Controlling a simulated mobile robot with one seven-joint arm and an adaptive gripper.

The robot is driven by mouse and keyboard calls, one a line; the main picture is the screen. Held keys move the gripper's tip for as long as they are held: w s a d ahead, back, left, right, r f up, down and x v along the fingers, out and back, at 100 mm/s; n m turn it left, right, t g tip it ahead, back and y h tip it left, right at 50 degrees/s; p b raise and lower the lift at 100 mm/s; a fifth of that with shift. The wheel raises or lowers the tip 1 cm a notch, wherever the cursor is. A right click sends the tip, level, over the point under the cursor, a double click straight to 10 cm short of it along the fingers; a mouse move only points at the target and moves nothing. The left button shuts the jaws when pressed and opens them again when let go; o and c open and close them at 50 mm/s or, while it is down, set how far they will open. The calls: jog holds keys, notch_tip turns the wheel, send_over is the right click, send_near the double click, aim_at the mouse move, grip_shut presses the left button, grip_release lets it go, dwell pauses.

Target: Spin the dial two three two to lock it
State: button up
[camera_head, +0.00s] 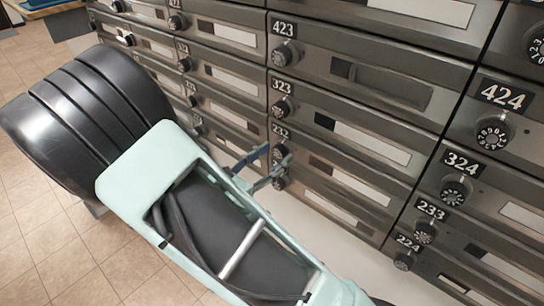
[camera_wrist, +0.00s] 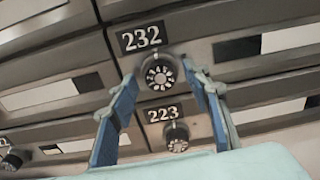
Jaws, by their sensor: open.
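The black dial of box 232 (camera_wrist: 160,75) sits just under its 232 number plate (camera_wrist: 141,39) in the wrist view. My gripper (camera_wrist: 166,82) is open, with one blue-padded finger on each side of this dial. I cannot tell whether either finger touches it. In the head view my gripper (camera_head: 262,168) reaches the mailbox wall just below the 232 plate (camera_head: 281,134), and its fingers partly hide the dial there. The dial of box 223 (camera_wrist: 176,138) sits lower, between the finger bases in the wrist view.
The mailbox wall has several other numbered dials, such as 323 (camera_head: 282,108) and 423 (camera_head: 285,54) above, and 324 (camera_head: 456,190) and 424 (camera_head: 492,133) at right. Tiled floor (camera_head: 60,255) is open at left. A counter corner (camera_head: 50,8) shows at the top left.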

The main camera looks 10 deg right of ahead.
jog(key=shift+a, duration=0.1)
jog(key=v, duration=1.2)
jog(key=shift+w, duration=0.1)
